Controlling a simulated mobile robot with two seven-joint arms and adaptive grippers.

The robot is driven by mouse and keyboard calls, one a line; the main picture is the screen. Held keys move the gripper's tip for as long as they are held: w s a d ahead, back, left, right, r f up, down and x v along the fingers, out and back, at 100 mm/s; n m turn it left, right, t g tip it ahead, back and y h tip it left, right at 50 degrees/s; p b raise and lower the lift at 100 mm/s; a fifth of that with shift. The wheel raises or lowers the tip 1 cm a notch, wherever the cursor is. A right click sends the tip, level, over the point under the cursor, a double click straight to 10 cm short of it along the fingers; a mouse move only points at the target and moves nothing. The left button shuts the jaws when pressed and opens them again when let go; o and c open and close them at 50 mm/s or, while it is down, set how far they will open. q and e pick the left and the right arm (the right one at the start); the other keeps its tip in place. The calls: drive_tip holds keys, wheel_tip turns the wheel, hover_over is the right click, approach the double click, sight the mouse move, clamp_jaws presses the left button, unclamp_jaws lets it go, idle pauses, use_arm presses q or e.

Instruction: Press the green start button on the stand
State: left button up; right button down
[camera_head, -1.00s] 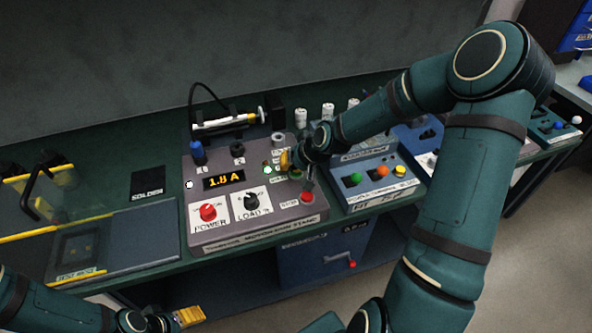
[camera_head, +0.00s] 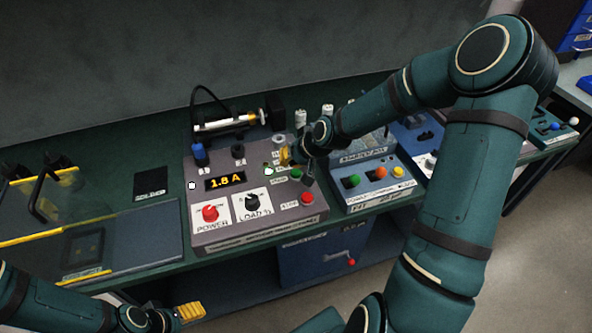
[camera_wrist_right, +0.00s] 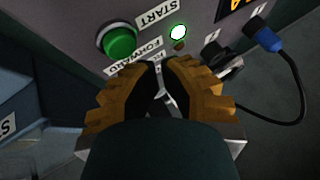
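The grey stand (camera_head: 228,225) has a display reading 1.8 A, knobs and buttons. Its green start button (camera_head: 296,174) is on the right part of the panel, above a red button (camera_head: 307,198). In the right wrist view the green button (camera_wrist_right: 120,42) stands out beside the START label. My right gripper (camera_head: 285,157) is over the panel just above the green button. My left gripper (camera_head: 190,312) is low at the front, away from the stand.
A blue box (camera_head: 375,195) with green, orange and yellow buttons stands right of the stand. A lit lamp (camera_wrist_right: 178,32) is near the green button. A clear-sided case (camera_head: 65,235) is at left.

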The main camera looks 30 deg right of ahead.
sight(291, 171)
drive_tip(key=shift+r+p, duration=1.7)
drive_tip(key=shift+r, duration=0.6)
drive_tip(key=shift+f, duration=0.1)
